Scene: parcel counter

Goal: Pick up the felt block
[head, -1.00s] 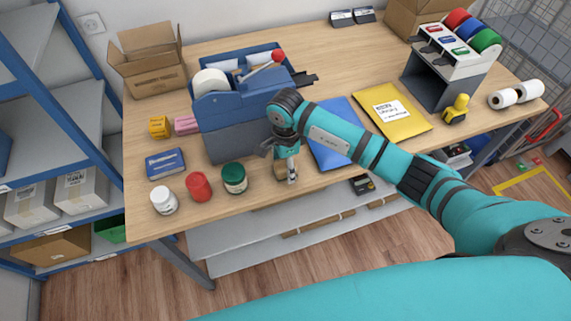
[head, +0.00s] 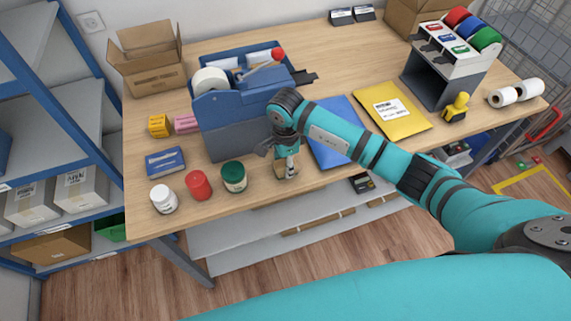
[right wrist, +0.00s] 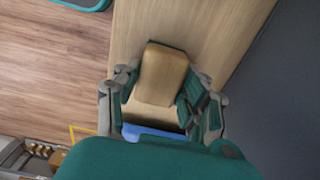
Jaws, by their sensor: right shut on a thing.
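The felt block (right wrist: 163,72) is a tan, wood-coloured block with dark green edging at its far end. In the right wrist view it sits between the two fingers of my right gripper (right wrist: 163,103), which is shut on it. In the head view the right gripper (head: 283,161) points down at the front edge of the counter, right of the green-lidded jar (head: 234,177). The block shows there only partly behind the fingers. I cannot tell whether it touches the counter. My left gripper is not in view.
A blue dispenser (head: 240,128) stands just behind the gripper. A red jar (head: 198,186) and a white jar (head: 163,199) stand to the left. A blue folder (head: 335,127) and a yellow envelope (head: 391,110) lie to the right. The counter's front edge is close.

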